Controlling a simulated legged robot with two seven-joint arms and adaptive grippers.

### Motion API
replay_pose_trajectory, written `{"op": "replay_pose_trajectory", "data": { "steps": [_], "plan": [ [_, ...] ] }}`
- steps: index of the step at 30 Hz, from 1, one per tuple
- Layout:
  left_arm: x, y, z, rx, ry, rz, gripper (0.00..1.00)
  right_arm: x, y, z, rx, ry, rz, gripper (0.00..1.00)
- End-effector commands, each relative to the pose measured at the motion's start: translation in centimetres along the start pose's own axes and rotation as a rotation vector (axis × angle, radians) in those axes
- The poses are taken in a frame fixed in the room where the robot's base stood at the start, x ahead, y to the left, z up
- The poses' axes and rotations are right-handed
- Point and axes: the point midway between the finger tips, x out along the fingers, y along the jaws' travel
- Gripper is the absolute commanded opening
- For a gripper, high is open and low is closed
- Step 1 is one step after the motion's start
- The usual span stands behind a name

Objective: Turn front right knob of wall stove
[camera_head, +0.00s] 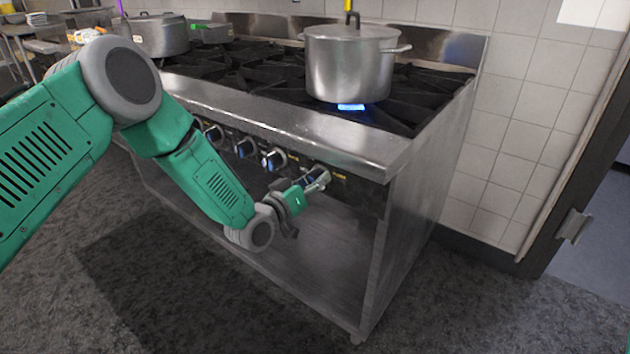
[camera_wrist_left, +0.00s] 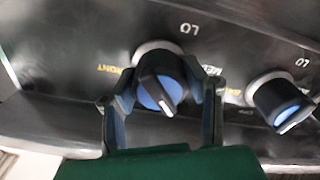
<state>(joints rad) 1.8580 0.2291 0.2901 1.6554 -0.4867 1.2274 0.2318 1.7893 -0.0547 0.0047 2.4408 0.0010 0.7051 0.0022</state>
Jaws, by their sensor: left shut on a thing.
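The wall stove (camera_head: 270,125) stands against the tiled wall, with a row of knobs along its front panel. My left gripper (camera_head: 312,182) is at the right end of that row, at the rightmost knob. In the left wrist view the gripper (camera_wrist_left: 163,105) has its two fingers on either side of the front right knob (camera_wrist_left: 160,80), closed on it. That knob is black with a blue face, and its pointer ridge is tilted. A blue flame (camera_head: 351,106) burns under the pot at the stove's front right. My right gripper is not in view.
A large lidded steel pot (camera_head: 350,62) sits over the flame. Another pot (camera_head: 155,35) stands at the stove's far left. A neighbouring knob (camera_wrist_left: 280,102) is close beside my gripper. The stove's front edge (camera_head: 290,130) overhangs the knobs. An open lower shelf (camera_head: 320,255) lies below.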

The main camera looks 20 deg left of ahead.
Motion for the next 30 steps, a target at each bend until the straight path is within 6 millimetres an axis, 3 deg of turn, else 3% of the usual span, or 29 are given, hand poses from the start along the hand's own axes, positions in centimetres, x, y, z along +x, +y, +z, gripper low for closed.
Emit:
{"op": "replay_pose_trajectory", "data": {
  "steps": [7, 8, 9, 21, 26, 30],
  "plan": [
    [-0.1, -0.2, 0.1, 0.001, -0.002, -0.004, 0.11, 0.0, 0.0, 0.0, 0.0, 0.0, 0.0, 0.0],
    [-0.1, -0.2, 0.1, 0.001, -0.002, -0.005, 0.47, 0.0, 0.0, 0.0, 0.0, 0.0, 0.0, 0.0],
    [-0.1, -0.2, 0.1, 0.001, -0.002, -0.004, 0.6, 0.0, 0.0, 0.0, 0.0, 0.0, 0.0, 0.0],
    [-0.5, -0.1, 0.0, 0.001, 0.0, -0.002, 0.6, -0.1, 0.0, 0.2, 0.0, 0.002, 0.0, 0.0],
    [-3.0, -0.2, 0.1, 0.0, -0.003, -0.004, 0.6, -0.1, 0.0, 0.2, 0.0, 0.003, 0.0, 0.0],
    [-6.1, -0.2, 0.1, -0.001, -0.003, -0.005, 0.6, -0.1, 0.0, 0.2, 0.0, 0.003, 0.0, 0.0]
  ]
}}
